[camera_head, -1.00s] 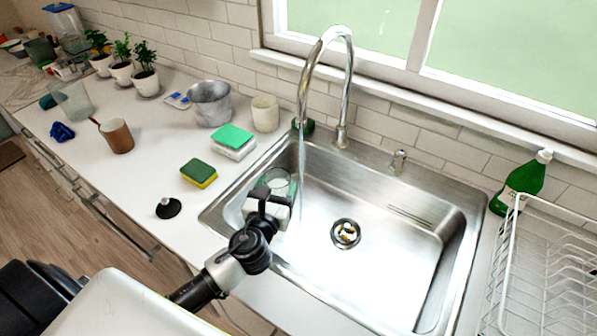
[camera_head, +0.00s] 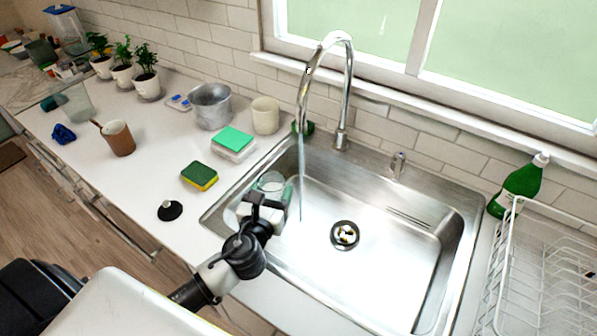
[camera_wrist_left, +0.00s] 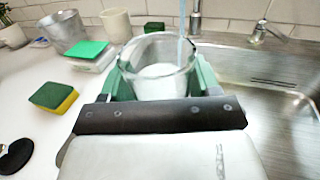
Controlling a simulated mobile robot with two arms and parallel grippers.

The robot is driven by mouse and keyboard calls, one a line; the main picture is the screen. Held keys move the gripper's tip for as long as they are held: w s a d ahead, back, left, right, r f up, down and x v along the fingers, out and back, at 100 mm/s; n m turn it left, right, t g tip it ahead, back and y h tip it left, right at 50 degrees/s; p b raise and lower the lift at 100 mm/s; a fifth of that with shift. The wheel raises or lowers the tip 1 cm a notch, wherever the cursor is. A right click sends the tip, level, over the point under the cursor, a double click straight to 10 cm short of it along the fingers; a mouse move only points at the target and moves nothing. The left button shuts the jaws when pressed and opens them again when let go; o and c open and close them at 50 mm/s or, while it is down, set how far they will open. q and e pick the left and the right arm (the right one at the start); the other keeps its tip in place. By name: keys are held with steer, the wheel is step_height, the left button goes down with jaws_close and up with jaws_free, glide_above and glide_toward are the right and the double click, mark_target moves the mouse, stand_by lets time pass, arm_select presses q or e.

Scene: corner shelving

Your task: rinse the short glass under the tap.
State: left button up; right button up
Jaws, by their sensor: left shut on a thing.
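The short clear glass (camera_head: 271,181) is held over the left part of the sink (camera_head: 385,262). My left gripper (camera_head: 269,192) is shut on it; in the left wrist view, green fingers sit on both sides of the glass (camera_wrist_left: 160,72). The curved chrome tap (camera_head: 347,95) is running. In the head view its water stream (camera_head: 301,175) falls just right of the glass. In the left wrist view the stream (camera_wrist_left: 181,30) overlaps the glass's far right rim. Whether water enters the glass is unclear. My right gripper is not in view.
A green and yellow sponge (camera_head: 199,176), a black knob-like item (camera_head: 170,210), stacked green and white pads (camera_head: 233,143), a metal pot (camera_head: 211,106) and a cream cup (camera_head: 265,115) stand left of the sink. A green bottle (camera_head: 518,189) and white dish rack (camera_head: 545,262) are right.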

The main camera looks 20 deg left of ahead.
arm_select(q)
steer(key=s+r+p, duration=0.1)
steer(key=s+a+r+p, duration=0.1)
steer(key=s+r, duration=0.1)
steer(key=shift+s, duration=0.2)
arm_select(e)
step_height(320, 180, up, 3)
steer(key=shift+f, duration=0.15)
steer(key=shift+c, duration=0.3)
